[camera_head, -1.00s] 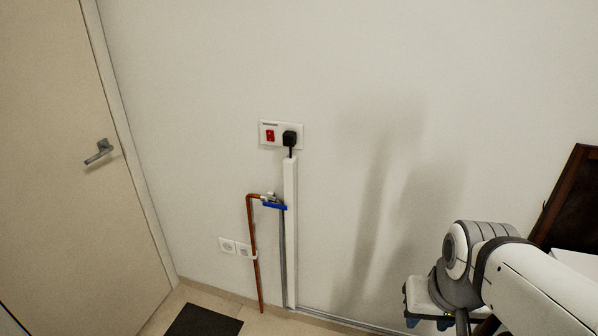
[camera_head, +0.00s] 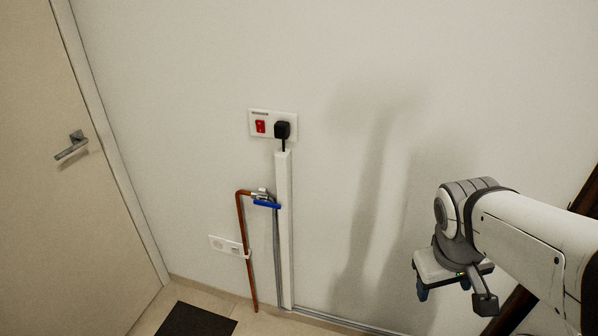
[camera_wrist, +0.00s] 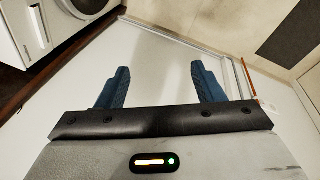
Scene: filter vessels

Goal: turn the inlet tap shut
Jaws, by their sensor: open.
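The inlet tap has a blue lever handle (camera_head: 267,204) that lies roughly level, in line with the short metal valve at the top of a copper pipe (camera_head: 241,230). A grey hose (camera_head: 277,250) runs down from it beside white trunking. My gripper (camera_head: 445,288) is at the right in the head view, well apart from the tap. In the wrist view its two blue fingers (camera_wrist: 160,88) stand wide apart with nothing between them. The copper pipe (camera_wrist: 248,78) shows at the right of the wrist view; the tap handle cannot be made out there.
A switch and socket plate (camera_head: 273,124) with a black plug is above the tap. A double socket (camera_head: 227,245) is left of the pipe. A door (camera_head: 60,200) stands at the left, a dark mat (camera_head: 195,320) on the floor. A white appliance (camera_wrist: 50,25) shows in the wrist view.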

